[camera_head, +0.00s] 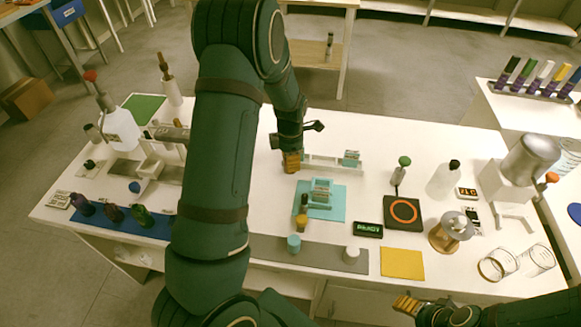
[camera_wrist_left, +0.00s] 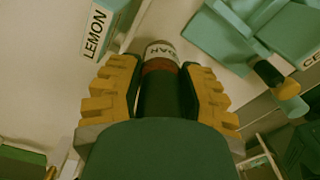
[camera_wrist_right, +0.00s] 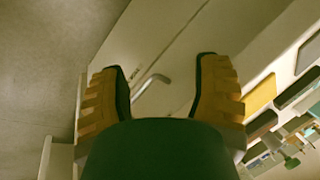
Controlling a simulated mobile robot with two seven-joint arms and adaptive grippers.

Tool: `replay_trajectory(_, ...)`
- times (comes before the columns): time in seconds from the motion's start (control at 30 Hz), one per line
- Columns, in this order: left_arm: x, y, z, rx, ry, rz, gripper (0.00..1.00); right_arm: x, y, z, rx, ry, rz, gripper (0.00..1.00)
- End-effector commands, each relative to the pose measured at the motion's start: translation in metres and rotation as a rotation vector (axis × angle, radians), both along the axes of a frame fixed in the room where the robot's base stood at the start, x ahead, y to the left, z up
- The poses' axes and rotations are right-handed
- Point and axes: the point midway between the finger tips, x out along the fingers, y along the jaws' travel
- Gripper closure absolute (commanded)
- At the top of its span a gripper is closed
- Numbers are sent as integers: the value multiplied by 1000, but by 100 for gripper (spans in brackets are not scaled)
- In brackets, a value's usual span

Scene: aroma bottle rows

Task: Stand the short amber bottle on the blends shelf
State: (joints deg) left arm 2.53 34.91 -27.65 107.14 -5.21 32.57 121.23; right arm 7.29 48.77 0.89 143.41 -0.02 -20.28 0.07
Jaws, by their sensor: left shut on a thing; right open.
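My left gripper (camera_head: 291,162) is over the middle of the white table, at the left end of a low pale shelf (camera_head: 330,161). In the left wrist view, the gripper (camera_wrist_left: 165,95) is shut on a reddish-brown bottle (camera_wrist_left: 160,66) with a white, lettered end; the lettering is only partly readable. The gripper hides this bottle in the head view. A teal rack (camera_head: 319,198) stands on a teal mat (camera_head: 336,214), with a small dark and yellow bottle (camera_head: 302,222) beside it. I cannot tell which shelf is the blends shelf. My right gripper (camera_wrist_right: 165,90) is open and empty near the table's front.
A sign reading LEMON (camera_wrist_left: 96,32) shows near the held bottle. A black pad with an orange ring (camera_head: 403,211) and a READY display (camera_head: 368,229) lie right of the mat. Dark bottles (camera_head: 113,213) stand on a blue mat at left. Glass jars (camera_head: 498,265) stand at front right.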

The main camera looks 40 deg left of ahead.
Motion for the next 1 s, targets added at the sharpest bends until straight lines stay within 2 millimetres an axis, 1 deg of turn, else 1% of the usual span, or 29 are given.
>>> replay_trajectory(0.03,0,0,-9,0,1,0,100,1,0,-3,0,-1,0,36)
replay_trajectory(0.1,-1,0,-20,-1,3,0,100,1,0,-7,0,-3,-1,36)
replay_trajectory(0.2,0,0,-28,0,0,-1,100,2,0,-9,-1,-4,0,36)
replay_trajectory(0.43,0,0,-27,-1,-1,-1,100,2,0,-8,-1,-5,-2,36)
replay_trajectory(0.57,0,0,-31,0,0,-1,100,2,0,-9,-1,-5,-1,36)
replay_trajectory(0.6,0,0,-30,0,0,-1,49,2,0,-9,-1,-5,-1,36)
replay_trajectory(0.9,0,0,-30,-1,1,-1,49,2,0,-9,-1,-5,-1,36)
replay_trajectory(1.0,0,0,-25,-1,-1,-2,49,2,0,-6,0,-4,-1,36)
